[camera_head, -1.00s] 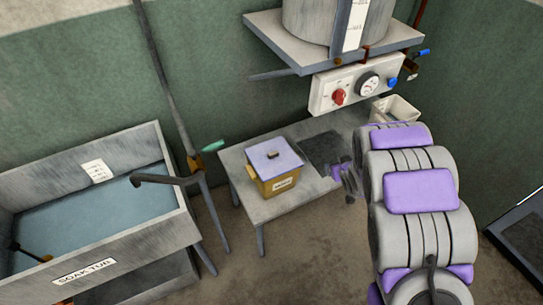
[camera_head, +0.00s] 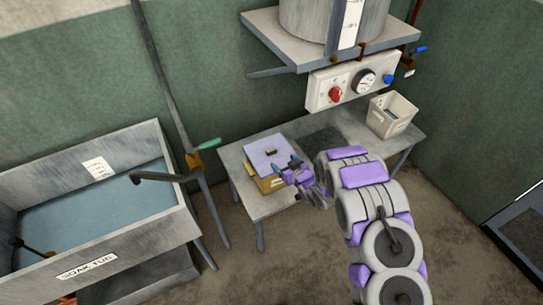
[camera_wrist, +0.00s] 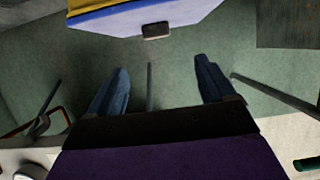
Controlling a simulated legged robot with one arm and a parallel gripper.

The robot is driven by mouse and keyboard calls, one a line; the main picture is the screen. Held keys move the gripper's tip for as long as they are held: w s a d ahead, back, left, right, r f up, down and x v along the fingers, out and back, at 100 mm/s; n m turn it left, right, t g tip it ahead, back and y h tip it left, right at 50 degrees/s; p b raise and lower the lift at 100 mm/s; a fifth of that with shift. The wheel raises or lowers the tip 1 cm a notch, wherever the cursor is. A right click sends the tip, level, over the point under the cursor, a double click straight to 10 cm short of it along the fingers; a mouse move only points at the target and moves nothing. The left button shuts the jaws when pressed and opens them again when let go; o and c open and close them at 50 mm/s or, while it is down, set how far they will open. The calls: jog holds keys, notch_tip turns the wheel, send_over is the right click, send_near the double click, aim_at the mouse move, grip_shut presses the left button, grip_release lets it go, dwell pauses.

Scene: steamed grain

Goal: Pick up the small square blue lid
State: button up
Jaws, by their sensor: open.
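The square lid (camera_head: 262,155) looks pale blue-lavender and has a small dark knob on top. It sits on a yellow box (camera_head: 272,184) on the low grey table. In the wrist view the lid (camera_wrist: 118,22) shows at the top edge with its dark knob (camera_wrist: 156,31) pointing down the picture. My gripper (camera_head: 286,168) is at the lid's right edge in the head view. In the wrist view my gripper (camera_wrist: 160,82) has its two fingers wide apart and nothing between them. The knob lies beyond the fingertips.
The grey table (camera_head: 250,205) also holds a white bin (camera_head: 391,116) at its right end. A control panel (camera_head: 352,82) hangs above it under a shelf with a large vessel. A soak tub (camera_head: 100,225) and a pipe with a green-handled valve (camera_head: 205,145) stand to the left.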

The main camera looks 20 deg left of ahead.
aim_at(272, 151)
jog(key=b+x, duration=0.1)
jog(key=x, duration=0.5)
jog(key=shift+s+a+f, duration=0.1)
jog(key=shift+a+f, duration=0.15)
jog(key=shift+w+a+f+b, duration=0.2)
jog(key=shift+w+a, duration=0.05)
jog(key=shift+w, duration=0.2)
jog(key=shift+w+a+f+b, duration=0.15)
jog(key=shift+w+a+f, duration=0.05)
jog(key=shift+w, duration=0.2)
jog(key=b+x, duration=0.1)
jog(key=x, duration=0.3)
jog(key=shift+w, duration=0.1)
jog(key=shift+d, duration=0.1)
jog(key=shift+c, duration=0.2)
jog(key=shift+c, duration=0.7)
jog(key=c, duration=1.1)
jog(key=shift+r, duration=0.1)
jog(key=shift+c, duration=0.2)
